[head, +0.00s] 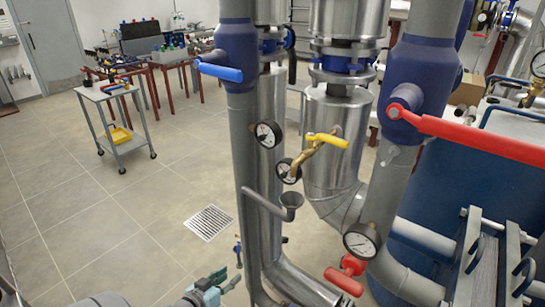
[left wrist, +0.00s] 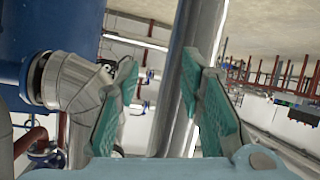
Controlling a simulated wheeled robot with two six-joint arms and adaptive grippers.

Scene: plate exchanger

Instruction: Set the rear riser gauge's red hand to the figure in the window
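Three round white-faced gauges show in the head view. One gauge (head: 267,134) is on the grey riser pipe, another gauge (head: 288,171) is beside the brass fitting, and a larger gauge (head: 361,241) is at lower right. I cannot tell which is the rear riser gauge. Their hands and any figure window are too small to read. My left gripper (head: 222,282) is at the bottom of the head view, below and left of the gauges and apart from them. In the left wrist view its teal finger pads (left wrist: 160,78) are apart, with nothing held. My right gripper is not in view.
A blue lever (head: 219,72), a yellow lever (head: 328,140) and a long red lever (head: 470,136) stick out from the pipes. A red valve handle (head: 345,275) is low at right. A grey trolley (head: 113,125) stands at left. The floor between is clear.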

